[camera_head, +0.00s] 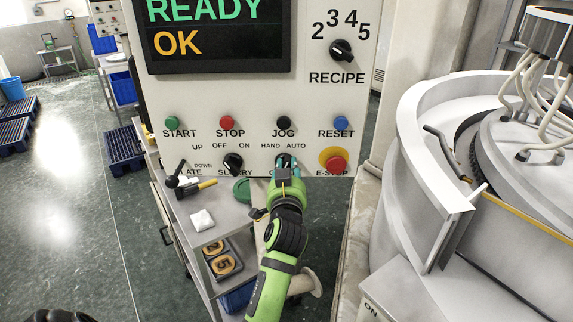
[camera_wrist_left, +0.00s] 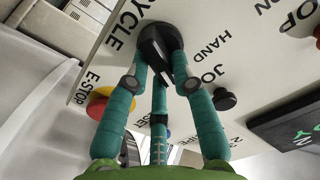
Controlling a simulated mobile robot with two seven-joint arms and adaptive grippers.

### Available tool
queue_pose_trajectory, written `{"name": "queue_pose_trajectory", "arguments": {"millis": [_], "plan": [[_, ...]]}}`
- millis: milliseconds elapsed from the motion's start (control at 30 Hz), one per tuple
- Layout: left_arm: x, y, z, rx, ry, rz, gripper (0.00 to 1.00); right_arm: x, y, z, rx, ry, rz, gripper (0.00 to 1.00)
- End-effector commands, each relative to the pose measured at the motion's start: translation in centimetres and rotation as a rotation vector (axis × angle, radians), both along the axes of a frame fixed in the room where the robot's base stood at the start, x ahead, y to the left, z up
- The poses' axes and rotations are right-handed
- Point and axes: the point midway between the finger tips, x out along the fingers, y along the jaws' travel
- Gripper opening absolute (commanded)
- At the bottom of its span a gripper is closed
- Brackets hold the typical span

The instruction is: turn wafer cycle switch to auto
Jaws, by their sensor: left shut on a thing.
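The wafer cycle switch (camera_head: 284,159) is a black knob at the lower middle of the white control panel (camera_head: 215,102), under the HAND and AUTO labels. In the left wrist view it shows as a black knob (camera_wrist_left: 160,40) beside the CYCLE lettering. My left gripper (camera_head: 287,170) is at the panel, its teal fingers shut on the knob. The fingers (camera_wrist_left: 160,78) reach up to the knob in the wrist view. The gripper covers most of the CYCLE label in the head view. I cannot tell clearly which label the knob points to. My right gripper is not in view.
The E-stop (camera_head: 336,163) is close on the right, the SLURRY switch (camera_head: 233,162) on the left, and the JOG button (camera_head: 283,123) above. A grey cart (camera_head: 197,222) with a hammer stands below left. A large white round machine (camera_head: 425,150) stands at right.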

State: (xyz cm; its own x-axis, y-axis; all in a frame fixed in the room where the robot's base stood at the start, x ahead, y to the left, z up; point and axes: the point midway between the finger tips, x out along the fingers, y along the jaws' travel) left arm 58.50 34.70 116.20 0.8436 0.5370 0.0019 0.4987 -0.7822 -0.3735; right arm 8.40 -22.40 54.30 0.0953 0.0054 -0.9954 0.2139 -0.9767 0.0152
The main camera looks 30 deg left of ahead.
Motion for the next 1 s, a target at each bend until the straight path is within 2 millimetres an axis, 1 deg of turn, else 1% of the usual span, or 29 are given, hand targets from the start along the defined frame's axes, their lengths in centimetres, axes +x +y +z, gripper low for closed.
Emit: {"name": "queue_pose_trajectory", "arguments": {"millis": [133, 333, 867, 900, 933, 1000], "plan": [[0.03, 0.11, 0.16, 0.067, 0.039, 0.002, 0.00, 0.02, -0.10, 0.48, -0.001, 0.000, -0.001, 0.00], [0.05, 0.11, 0.10, 0.117, 0.069, 0.003, 0.00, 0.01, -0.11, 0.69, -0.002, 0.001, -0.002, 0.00], [0.03, 0.16, 0.10, 0.139, 0.081, 0.004, 0.00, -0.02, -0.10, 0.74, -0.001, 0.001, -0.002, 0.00], [0.03, 0.16, 0.11, 0.139, 0.081, 0.004, 0.37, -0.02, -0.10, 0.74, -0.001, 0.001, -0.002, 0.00], [0.03, 0.16, 0.11, 0.138, 0.081, 0.004, 0.49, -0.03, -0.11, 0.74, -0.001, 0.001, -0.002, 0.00], [0.02, 0.13, 0.07, 0.137, 0.082, 0.004, 0.49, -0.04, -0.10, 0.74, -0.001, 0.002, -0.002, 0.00]]}}
